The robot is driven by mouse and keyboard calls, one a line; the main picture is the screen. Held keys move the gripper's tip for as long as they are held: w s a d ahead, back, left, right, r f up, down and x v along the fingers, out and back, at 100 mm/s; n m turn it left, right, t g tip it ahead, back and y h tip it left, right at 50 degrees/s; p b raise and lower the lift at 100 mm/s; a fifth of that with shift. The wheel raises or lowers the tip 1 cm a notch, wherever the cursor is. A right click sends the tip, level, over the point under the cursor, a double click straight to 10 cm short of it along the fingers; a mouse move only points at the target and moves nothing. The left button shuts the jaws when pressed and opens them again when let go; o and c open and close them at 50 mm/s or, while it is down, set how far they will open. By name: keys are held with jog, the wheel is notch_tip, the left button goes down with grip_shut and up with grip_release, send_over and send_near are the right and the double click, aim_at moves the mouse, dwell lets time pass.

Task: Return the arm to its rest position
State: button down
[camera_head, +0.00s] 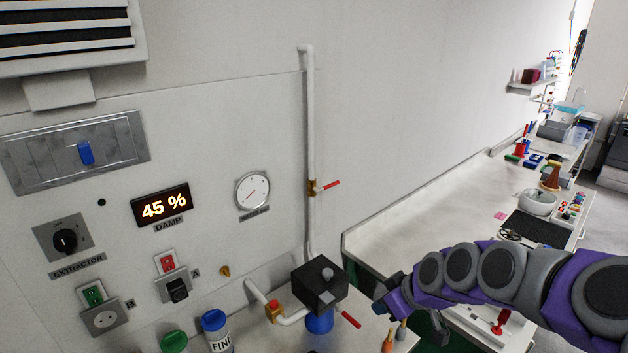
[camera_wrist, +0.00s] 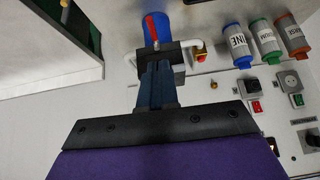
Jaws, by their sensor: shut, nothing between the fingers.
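My purple and grey arm (camera_head: 500,270) reaches in from the right in the head view, over the near end of the bench. My gripper (camera_wrist: 156,68) shows in the wrist view as narrow dark fingers, shut with nothing between them. In the head view the arm's dark end is just right of a black box (camera_head: 320,286) on a blue base (camera_head: 319,321). In the wrist view the fingers overlap the black box in the picture; I cannot tell the gap between them.
A red-handled lever (camera_head: 351,319) sits by the box, near a white vertical pipe (camera_head: 310,130). A wall panel holds an extractor knob (camera_head: 65,240) and a display reading 45 % (camera_head: 161,205). Labelled bottles (camera_wrist: 238,45) stand nearby. The bench (camera_head: 420,225) has clear surface behind my arm.

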jog(key=s+a+r+m+g+h, duration=0.15)
jog(key=s+a+g, duration=0.35)
jog(key=s, duration=1)
jog(key=s+m+g+h, duration=0.2)
jog(key=s+m, duration=0.3)
jog(key=s, duration=1.1)
jog(key=shift+h, duration=0.35)
jog(key=shift+a+f+m, duration=0.1)
jog(key=shift+m, duration=0.15)
jog(key=shift+a, duration=0.3)
jog(key=shift+d, duration=0.3)
